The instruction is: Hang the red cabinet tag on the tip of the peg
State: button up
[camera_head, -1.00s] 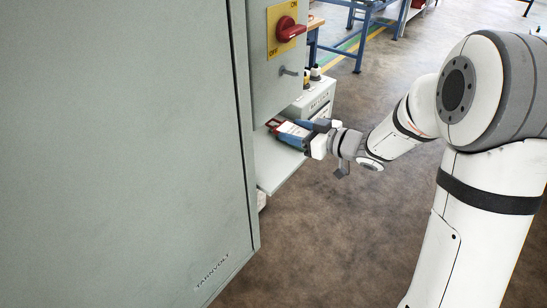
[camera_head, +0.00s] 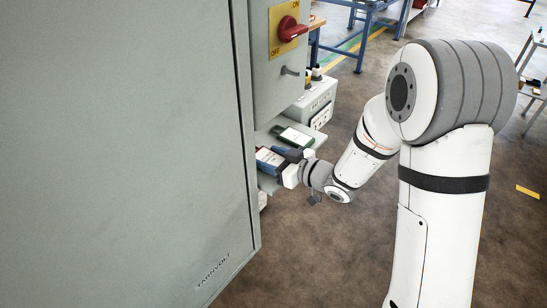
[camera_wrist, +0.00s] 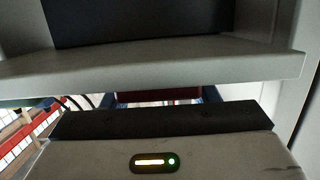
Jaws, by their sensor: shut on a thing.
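The red cabinet tag (camera_head: 266,155), with a white label, is held in my gripper (camera_head: 279,155). In the wrist view a dark red strip of the tag (camera_wrist: 158,96) shows between the two blue fingers; the rest is hidden. My gripper is shut on the tag, at the outer part of the cabinet's small shelf (camera_head: 263,137). The peg (camera_head: 289,71) is a short grey rod sticking out of the cabinet side, below the red switch. It is bare, and it stands well above my gripper in the picture.
A green tag (camera_head: 295,137) with a white label lies on the shelf beside my gripper. The red rotary switch (camera_head: 290,29) sits on a yellow plate above the peg. The shelf edge (camera_wrist: 150,70) crosses the wrist view close ahead. Open floor (camera_head: 330,245) lies below.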

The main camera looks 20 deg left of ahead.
jog(key=shift+f, duration=0.15)
jog(key=o, duration=1)
jog(key=v, duration=0.8)
jog(key=shift+w+b, duration=0.25)
jog(key=shift+b, duration=0.1)
